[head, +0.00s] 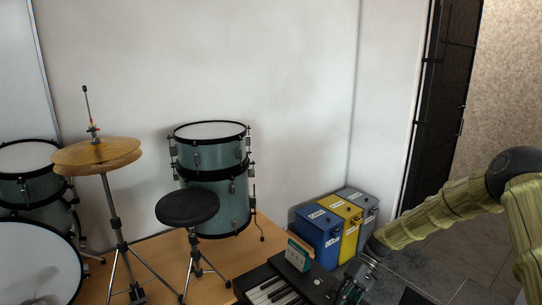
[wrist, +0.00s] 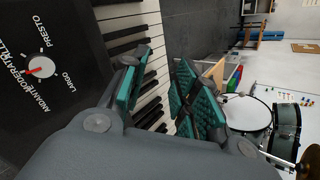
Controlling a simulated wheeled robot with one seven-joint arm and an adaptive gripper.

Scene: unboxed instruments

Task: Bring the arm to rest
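My arm, in a yellow-green sleeve, reaches in from the right of the head view. My gripper (head: 352,291) is low in that view, just right of the black keyboard (head: 268,290). In the wrist view my gripper (wrist: 162,88) is open, with its teal finger pads apart and nothing between them. The keyboard's white and black keys (wrist: 132,25) show behind the fingers. At the left of the wrist view is a dark panel (wrist: 70,25) with a tempo dial (wrist: 40,67), its red pointer near MODERATO.
A small teal item (head: 298,254) stands at the keyboard's back. Blue, yellow and grey bins (head: 346,220) stand behind it. A black stool (head: 187,207), cymbals (head: 97,154) and teal drums (head: 212,150) stand to the left. Grey floor (head: 430,255) shows at the right.

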